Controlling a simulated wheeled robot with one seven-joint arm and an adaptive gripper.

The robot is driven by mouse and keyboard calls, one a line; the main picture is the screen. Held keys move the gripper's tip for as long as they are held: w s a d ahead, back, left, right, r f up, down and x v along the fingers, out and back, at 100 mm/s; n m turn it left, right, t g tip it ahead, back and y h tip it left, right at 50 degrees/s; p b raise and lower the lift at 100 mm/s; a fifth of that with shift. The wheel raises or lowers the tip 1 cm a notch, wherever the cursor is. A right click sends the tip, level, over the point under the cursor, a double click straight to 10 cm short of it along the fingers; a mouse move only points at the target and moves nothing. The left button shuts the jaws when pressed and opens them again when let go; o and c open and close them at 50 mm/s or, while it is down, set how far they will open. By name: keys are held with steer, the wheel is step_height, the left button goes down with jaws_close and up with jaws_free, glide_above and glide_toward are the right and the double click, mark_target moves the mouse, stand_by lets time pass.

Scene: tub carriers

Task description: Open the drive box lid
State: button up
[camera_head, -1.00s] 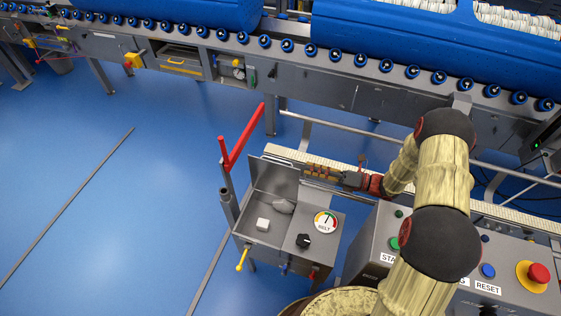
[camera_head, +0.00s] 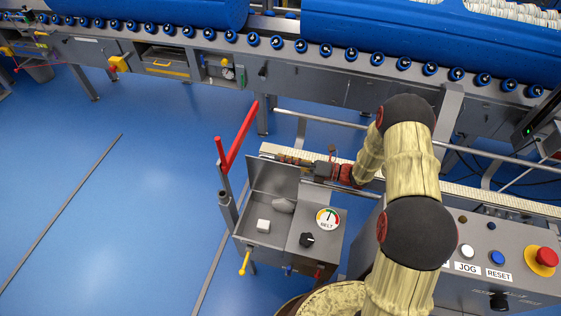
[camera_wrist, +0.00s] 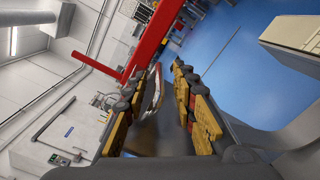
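The drive box (camera_head: 322,262) is a grey metal box with a BELT dial and a black knob on its right part. Its lid (camera_head: 272,178) stands raised at the back, and the open compartment shows a white block and a grey rounded part. My gripper (camera_head: 287,160) is at the lid's upper right edge, partly behind it. In the wrist view my gripper (camera_wrist: 154,88) has its two padded fingers apart. A grey metal surface, probably the lid (camera_wrist: 155,132), shows between them; contact cannot be told.
A red bar (camera_head: 238,138) on a post rises left of the lid, close to my gripper. The button console (camera_head: 480,285) stands to the right. A conveyor (camera_head: 330,85) with blue tubs runs behind.

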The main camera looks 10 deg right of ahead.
steer(key=shift+w+a, duration=0.2)
steer(key=shift+a, duration=0.3)
jaws_close()
steer(key=shift+s+f, duration=0.1)
steer(key=shift+f, duration=0.05)
stand_by(0.4)
